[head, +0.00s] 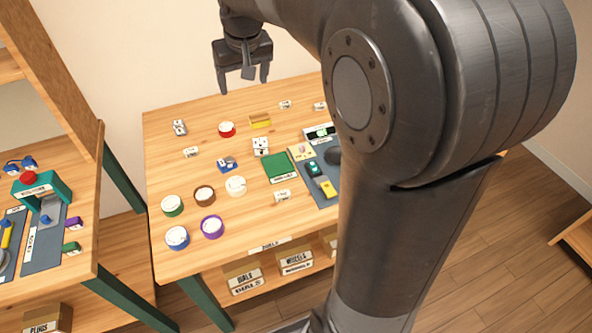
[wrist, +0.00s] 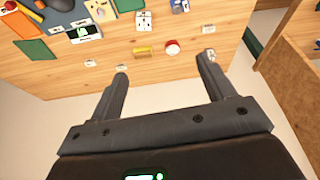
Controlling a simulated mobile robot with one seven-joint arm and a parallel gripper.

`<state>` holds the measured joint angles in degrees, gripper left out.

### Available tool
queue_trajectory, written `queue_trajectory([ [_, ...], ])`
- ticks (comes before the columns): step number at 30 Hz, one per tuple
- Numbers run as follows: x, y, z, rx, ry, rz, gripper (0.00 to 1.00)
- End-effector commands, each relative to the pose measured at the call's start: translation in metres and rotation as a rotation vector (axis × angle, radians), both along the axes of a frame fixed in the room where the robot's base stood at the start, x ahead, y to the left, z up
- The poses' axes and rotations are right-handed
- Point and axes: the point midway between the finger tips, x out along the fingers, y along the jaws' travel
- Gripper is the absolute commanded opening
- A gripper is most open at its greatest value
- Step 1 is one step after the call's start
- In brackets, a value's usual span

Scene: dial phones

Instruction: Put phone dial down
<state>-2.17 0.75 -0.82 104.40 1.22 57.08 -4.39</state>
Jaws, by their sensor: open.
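Several round dials with pale faces lie on the wooden table: a green-rimmed dial (head: 173,206), a brown-rimmed dial (head: 204,195), a white dial (head: 236,186), a blue-rimmed dial (head: 177,237) and a purple-rimmed dial (head: 212,227) at the front left. A smaller red-rimmed round piece (head: 227,129) lies farther back; it also shows in the wrist view (wrist: 172,47). My gripper (head: 244,87) is open and empty, raised above the table's far edge. In the wrist view my gripper (wrist: 165,66) has its fingers wide apart with nothing between them.
A yellow block (head: 260,121), a green mat (head: 278,167) and a grey board (head: 325,185) with small parts are on the table (head: 160,140). Labelled boxes (head: 243,276) sit on the shelf below. Another bench with a red button (head: 28,178) stands at left.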

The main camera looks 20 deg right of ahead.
Motion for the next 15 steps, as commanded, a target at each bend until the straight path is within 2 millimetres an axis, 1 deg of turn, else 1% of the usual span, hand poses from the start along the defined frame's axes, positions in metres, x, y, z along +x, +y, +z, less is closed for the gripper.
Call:
queue_trajectory([
  [1,-0.021,-0.002,0.007,0.001,-0.016,-0.006,0.75],
  [4,-0.059,-0.005,0.013,0.003,-0.039,-0.019,0.75],
  [7,-0.096,-0.007,0.014,0.005,-0.064,-0.031,0.75],
  [9,-0.122,-0.009,0.013,0.006,-0.080,-0.039,0.75],
  [11,-0.144,-0.010,0.011,0.007,-0.095,-0.046,0.75],
  [12,-0.158,-0.011,0.008,0.008,-0.105,-0.051,0.75],
  [15,-0.193,-0.012,-0.001,0.009,-0.129,-0.063,0.75],
])
